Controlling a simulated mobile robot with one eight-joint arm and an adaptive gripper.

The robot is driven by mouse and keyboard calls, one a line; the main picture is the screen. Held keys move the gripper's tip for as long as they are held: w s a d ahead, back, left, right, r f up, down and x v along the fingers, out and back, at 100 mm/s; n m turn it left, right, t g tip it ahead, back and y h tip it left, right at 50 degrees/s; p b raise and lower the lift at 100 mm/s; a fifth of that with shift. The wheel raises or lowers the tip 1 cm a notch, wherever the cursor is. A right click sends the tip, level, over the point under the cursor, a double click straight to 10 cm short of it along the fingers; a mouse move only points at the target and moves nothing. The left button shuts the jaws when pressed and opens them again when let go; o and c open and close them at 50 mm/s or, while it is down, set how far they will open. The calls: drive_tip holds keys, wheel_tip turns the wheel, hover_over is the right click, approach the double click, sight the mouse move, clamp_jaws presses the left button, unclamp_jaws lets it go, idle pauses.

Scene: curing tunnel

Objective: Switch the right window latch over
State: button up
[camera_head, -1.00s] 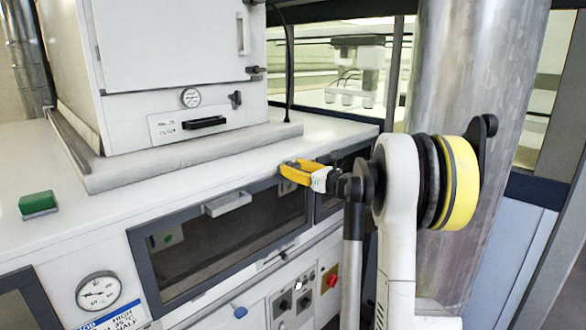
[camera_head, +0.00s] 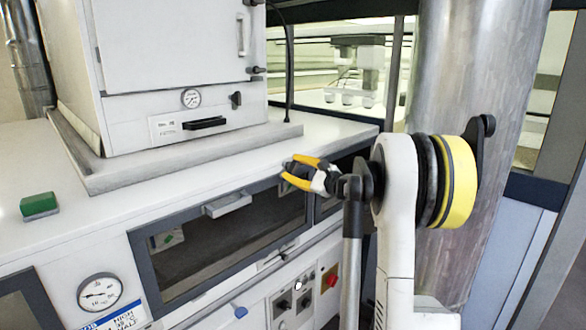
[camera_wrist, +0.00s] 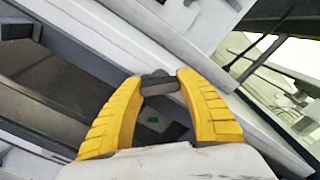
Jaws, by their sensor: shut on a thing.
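My gripper (camera_head: 288,171) is at the upper right corner of the wide dark-framed window (camera_head: 225,240), just under the white counter edge. In the wrist view, my gripper's yellow fingertips (camera_wrist: 161,82) are shut on a small dark grey latch (camera_wrist: 160,88). The fingers cover its ends, so I cannot tell its full shape or which way it is switched. In the head view my fingers mostly hide the latch.
A white oven cabinet (camera_head: 175,60) stands on the counter (camera_head: 110,215), with a green block (camera_head: 38,205) at left. A large metal column (camera_head: 480,90) stands behind my arm.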

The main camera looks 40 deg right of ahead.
drive_tip(key=n, duration=0.4)
drive_tip(key=shift+n, duration=0.3)
drive_tip(key=n, duration=0.4)
drive_tip(key=shift+n, duration=0.3)
drive_tip(key=o, duration=1.2)
drive_tip(key=shift+o, duration=0.2)
drive_tip(key=s+d, duration=0.1)
drive_tip(key=s, duration=1.1)
